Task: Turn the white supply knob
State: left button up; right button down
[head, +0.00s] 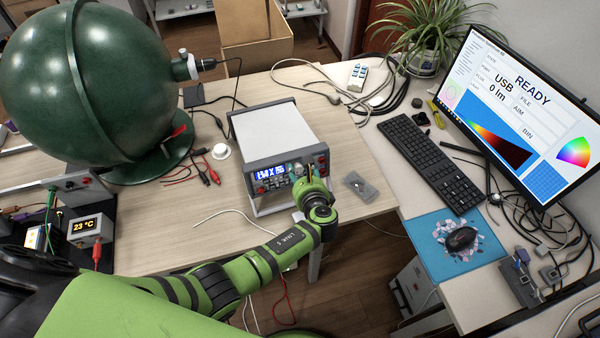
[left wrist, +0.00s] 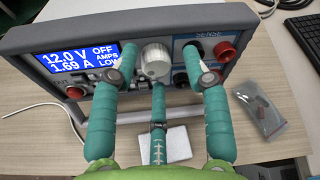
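The power supply (head: 272,132) stands on the wooden table, its front panel toward me. Its blue display (left wrist: 70,66) reads 12.0 V, 1.69 A, OFF, AMPS LOW in the left wrist view. The white knob (left wrist: 155,61) is on the panel, right of the display. My left gripper (left wrist: 160,72) is in front of the panel, its teal fingers spread left, right and below the knob. Gaps show between the side fingers and the knob; whether any finger touches it is unclear. In the head view my left gripper (head: 303,176) largely covers the knob. My right gripper is not seen.
A green sphere (head: 90,75) on a stand is at the left, with red and black leads beside it. A small bagged item (head: 359,186) lies right of the supply. A keyboard (head: 430,160), mouse (head: 461,239) and monitor (head: 525,100) are on the right desk.

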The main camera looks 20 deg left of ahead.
pick_arm(q)
jog(key=shift+f, duration=0.1)
jog(key=shift+s, duration=0.1)
jog(key=shift+s+d, duration=0.1)
jog(key=shift+s, duration=0.15)
jog(key=v, duration=1.1)
jog(key=shift+r, duration=0.3)
dwell(1.4)
